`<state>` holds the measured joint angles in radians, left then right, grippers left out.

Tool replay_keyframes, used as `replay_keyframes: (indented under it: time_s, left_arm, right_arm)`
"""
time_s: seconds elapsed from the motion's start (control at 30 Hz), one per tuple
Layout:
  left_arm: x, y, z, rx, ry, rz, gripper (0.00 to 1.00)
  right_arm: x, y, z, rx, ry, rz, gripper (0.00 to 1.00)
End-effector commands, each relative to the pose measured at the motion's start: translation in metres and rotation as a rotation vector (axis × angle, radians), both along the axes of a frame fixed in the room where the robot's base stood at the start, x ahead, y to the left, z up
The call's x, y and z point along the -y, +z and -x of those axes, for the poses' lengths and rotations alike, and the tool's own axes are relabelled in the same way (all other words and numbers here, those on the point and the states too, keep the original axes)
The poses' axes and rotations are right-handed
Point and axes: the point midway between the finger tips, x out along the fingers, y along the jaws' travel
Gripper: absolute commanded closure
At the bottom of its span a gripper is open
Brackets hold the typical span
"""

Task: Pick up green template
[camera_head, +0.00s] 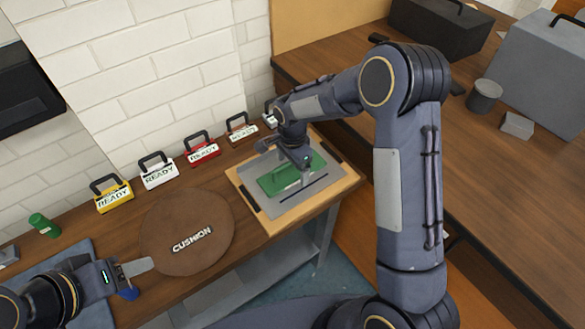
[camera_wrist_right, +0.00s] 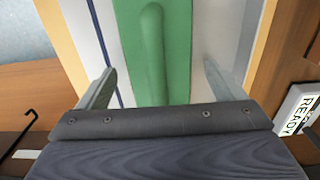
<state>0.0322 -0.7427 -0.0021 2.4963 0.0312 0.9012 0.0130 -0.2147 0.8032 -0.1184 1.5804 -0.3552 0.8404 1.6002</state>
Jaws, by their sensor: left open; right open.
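The green template (camera_head: 275,182) lies flat on a grey plate (camera_head: 253,188) set in a wooden frame (camera_head: 343,185) at the bench's right end. In the right wrist view the green template (camera_wrist_right: 154,50) has a raised rounded ridge along it. My right gripper (camera_head: 305,162) is directly over the template. In the right wrist view its open fingers (camera_wrist_right: 160,88) stand one on each side of the green strip, with nothing gripped. I cannot tell how high they are above it. My left gripper (camera_head: 145,266) is open and empty at lower left, beside the cushion.
A round brown cushion (camera_head: 180,215) lies mid-bench. Several READY holders, including a yellow one (camera_head: 113,198) and a red one (camera_head: 203,152), line the wall. A green cylinder (camera_head: 44,225) lies at left. A second table (camera_head: 480,150) stands at right.

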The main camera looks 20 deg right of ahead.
Motion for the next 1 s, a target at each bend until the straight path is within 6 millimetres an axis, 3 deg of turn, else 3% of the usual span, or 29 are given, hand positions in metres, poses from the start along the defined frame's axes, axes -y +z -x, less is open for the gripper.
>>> replay_keyframes:
  time_s: [0.23,0.77,1.0]
  left_arm:
    - [0.0,0.0001,0.0,0.0,0.0,0.0,0.49]
    - [0.0001,0.0001,0.0,0.0,0.0,0.0,0.49]
    - [0.0001,0.0001,0.0,0.0,0.0,0.0,0.49]
  right_arm:
    - [-0.0002,-0.0027,0.0003,0.0,0.0,0.0,0.11]
    - [-0.0002,-0.0022,0.0002,0.0,0.001,0.0,0.79]
    - [-0.0004,-0.0007,-0.0006,0.003,0.001,-0.001,0.81]
